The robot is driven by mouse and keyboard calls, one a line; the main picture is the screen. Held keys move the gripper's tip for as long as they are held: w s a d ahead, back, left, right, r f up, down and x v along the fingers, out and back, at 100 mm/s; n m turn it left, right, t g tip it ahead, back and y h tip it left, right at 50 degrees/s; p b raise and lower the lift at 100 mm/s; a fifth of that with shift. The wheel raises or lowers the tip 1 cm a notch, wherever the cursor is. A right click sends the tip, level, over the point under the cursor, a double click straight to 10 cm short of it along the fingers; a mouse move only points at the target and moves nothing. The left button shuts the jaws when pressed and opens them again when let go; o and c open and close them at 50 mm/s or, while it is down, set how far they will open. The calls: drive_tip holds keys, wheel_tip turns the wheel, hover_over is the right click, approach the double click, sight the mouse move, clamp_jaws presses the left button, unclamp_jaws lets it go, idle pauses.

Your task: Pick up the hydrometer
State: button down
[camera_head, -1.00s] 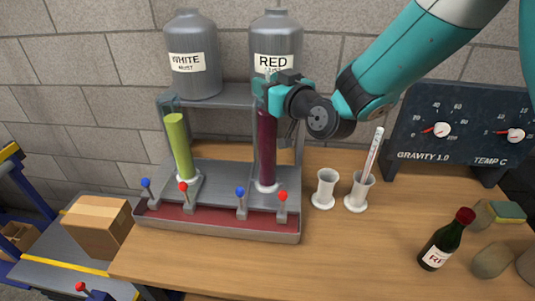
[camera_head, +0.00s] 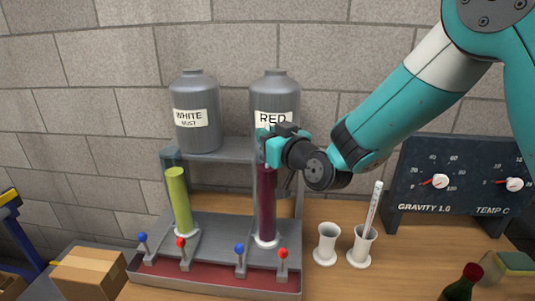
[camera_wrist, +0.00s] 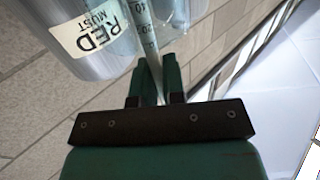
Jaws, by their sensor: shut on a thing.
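My gripper (camera_head: 270,145) is at the top of the glass cylinder of dark red liquid (camera_head: 266,205), under the tank labelled RED (camera_head: 275,97). In the wrist view its two dark green fingers (camera_wrist: 159,72) are shut on a thin, pale stem with scale marks, which looks like the hydrometer (camera_wrist: 148,42). The hydrometer's lower part is hidden, and I cannot tell how far it sits in the cylinder. A separate slim, pale rod with markings (camera_head: 374,205) leans in the right white cup (camera_head: 362,246).
A tank labelled WHITE (camera_head: 195,112) stands left, above a cylinder of yellow-green liquid (camera_head: 178,200). Red and blue levers line the stand's front. An empty-looking white cup (camera_head: 327,244), a dial panel (camera_head: 460,175) and a dark bottle (camera_head: 461,288) are to the right.

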wheel_tip(320, 180, up, 27)
drive_tip(key=b, duration=0.2)
drive_tip(key=shift+b, duration=0.4)
drive_tip(key=shift+f, duration=0.15)
idle(1.5)
